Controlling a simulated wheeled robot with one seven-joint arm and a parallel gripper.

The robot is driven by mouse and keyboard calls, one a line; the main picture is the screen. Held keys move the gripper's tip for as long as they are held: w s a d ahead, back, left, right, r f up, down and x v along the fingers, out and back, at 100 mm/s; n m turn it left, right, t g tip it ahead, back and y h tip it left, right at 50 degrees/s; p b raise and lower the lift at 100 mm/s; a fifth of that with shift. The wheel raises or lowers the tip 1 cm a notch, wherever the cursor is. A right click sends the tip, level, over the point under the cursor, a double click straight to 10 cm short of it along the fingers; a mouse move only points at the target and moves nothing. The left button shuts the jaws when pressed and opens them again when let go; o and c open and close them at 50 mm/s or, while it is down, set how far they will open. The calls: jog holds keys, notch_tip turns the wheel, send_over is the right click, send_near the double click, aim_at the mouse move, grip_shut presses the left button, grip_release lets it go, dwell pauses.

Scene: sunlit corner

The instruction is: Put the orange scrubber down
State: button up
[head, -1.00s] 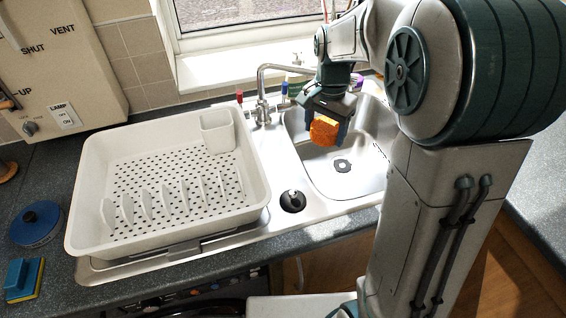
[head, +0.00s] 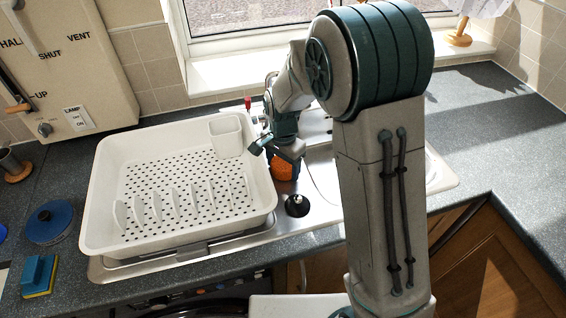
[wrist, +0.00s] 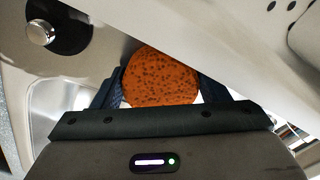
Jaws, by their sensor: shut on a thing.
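The orange scrubber (head: 283,168) is held by my gripper (head: 278,154), just right of the white dish rack's right wall in the head view. In the wrist view the scrubber (wrist: 161,77) is round, orange and dark-speckled. It sits between the two dark fingers of my gripper (wrist: 163,92), which are shut on it. Metal of the sink unit shows beneath and beside it. I cannot tell whether the scrubber touches any surface.
The empty white dish rack (head: 180,240) stands left of my gripper. A black plug (head: 297,205) lies on the sink unit nearby. A blue tin (head: 50,222) and a blue-yellow sponge (head: 40,275) lie at the left. The right counter (head: 500,130) is clear.

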aim_at(283, 164)
jog(key=shift+f, duration=0.2)
jog(key=o, duration=1.1)
jog(key=shift+r, duration=0.1)
notch_tip(283, 164, up, 12)
jog(key=b, duration=0.1)
jog(key=s+d+r+n+t, duration=0.1)
jog(key=s+d+n, duration=0.3)
jog(key=s+d, duration=0.3)
jog(key=s+d+r+n+t, duration=0.2)
jog(key=s+d+n, duration=0.2)
jog(key=s, duration=0.9)
jog(key=shift+d+r, duration=0.2)
jog(key=shift+d, duration=1.55)
